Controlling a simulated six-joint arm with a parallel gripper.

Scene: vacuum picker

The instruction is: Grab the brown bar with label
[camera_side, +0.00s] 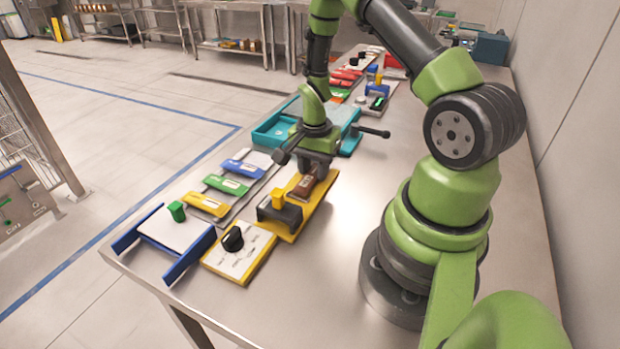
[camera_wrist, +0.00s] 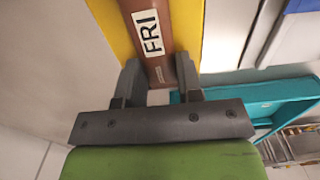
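The brown bar (camera_wrist: 158,50) carries a white label reading FRI in the wrist view. It lies on a yellow base (camera_wrist: 187,14), and in the side view the bar (camera_side: 305,187) shows beneath my gripper, partly covered by it. My gripper (camera_wrist: 160,66) points down at the bar, with one finger on either side near the bar's lower end in the wrist view. The fingers are apart, with the bar between or just beneath their tips. I cannot tell whether they press on it. In the side view my gripper (camera_side: 313,170) hides the fingertip contact.
A grey block with a yellow top (camera_side: 278,204) stands beside the bar. A knob panel (camera_side: 238,250) and blue-sided tray (camera_side: 172,230) are in front. Colored plates (camera_side: 226,184) lie left. A teal tray (camera_side: 272,130) is behind. The table to the right (camera_side: 345,215) is clear.

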